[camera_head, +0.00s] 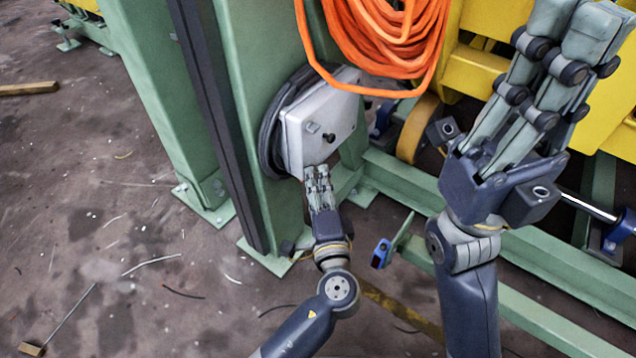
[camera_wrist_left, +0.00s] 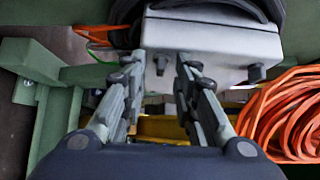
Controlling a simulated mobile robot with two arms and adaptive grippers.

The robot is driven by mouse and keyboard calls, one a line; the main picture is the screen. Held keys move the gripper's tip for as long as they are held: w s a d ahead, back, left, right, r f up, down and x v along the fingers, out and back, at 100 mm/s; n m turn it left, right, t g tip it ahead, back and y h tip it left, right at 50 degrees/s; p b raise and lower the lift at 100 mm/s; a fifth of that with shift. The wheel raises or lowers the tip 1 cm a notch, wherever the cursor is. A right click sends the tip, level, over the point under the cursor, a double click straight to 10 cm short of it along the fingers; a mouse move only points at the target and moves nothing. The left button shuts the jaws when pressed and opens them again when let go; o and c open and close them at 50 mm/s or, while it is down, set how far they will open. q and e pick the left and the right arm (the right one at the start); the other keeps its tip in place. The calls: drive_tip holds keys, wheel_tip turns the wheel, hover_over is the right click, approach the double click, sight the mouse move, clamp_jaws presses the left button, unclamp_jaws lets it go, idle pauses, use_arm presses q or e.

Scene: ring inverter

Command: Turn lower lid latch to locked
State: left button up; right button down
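A pale grey box with a lid (camera_head: 318,118) is fixed to the green post in the head view. My left gripper (camera_head: 317,172) is just below the box's lower edge. In the left wrist view, its fingers (camera_wrist_left: 158,62) are apart and empty, with a small dark knob (camera_wrist_left: 160,65) showing between them, and a second knob (camera_wrist_left: 255,72) further right. My right gripper (camera_head: 578,35) is raised at the right, its finger gap unclear.
Orange cable (camera_head: 385,45) hangs right of and above the box, and fills the right of the left wrist view. The green post (camera_head: 245,80) stands left of it. A green beam (camera_head: 530,245) runs low behind my right arm. The floor (camera_head: 110,230) at left has scattered debris.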

use_arm(q)
drive_tip(key=s+d, duration=0.2)
drive_tip(key=s, duration=0.9)
drive_tip(key=shift+s, duration=0.4)
drive_tip(key=shift+f, duration=0.1)
